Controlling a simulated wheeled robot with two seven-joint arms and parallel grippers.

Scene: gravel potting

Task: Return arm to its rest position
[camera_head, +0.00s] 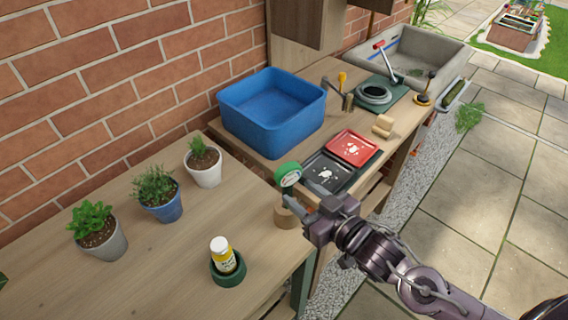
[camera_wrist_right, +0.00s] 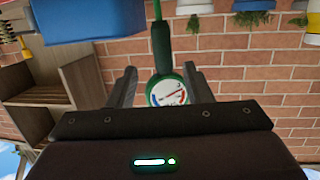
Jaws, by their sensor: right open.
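My right gripper (camera_head: 297,200) is at the middle of the head view, over the right edge of the wooden table. Its arm comes in from the lower right. In the right wrist view its two fingers (camera_wrist_right: 158,88) stand apart. A green round gauge (camera_head: 288,174) with a dial shows just past the fingers in the head view. In the right wrist view the gauge (camera_wrist_right: 167,93) appears between the fingers, with gaps at both sides. A small wooden block (camera_head: 286,218) is below it, partly hidden by the gripper. My left gripper is not in view.
A blue tub (camera_head: 270,112), a red tray (camera_head: 352,147) and a black tray (camera_head: 329,172) lie beyond. Open paving (camera_head: 480,200) is at the right.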

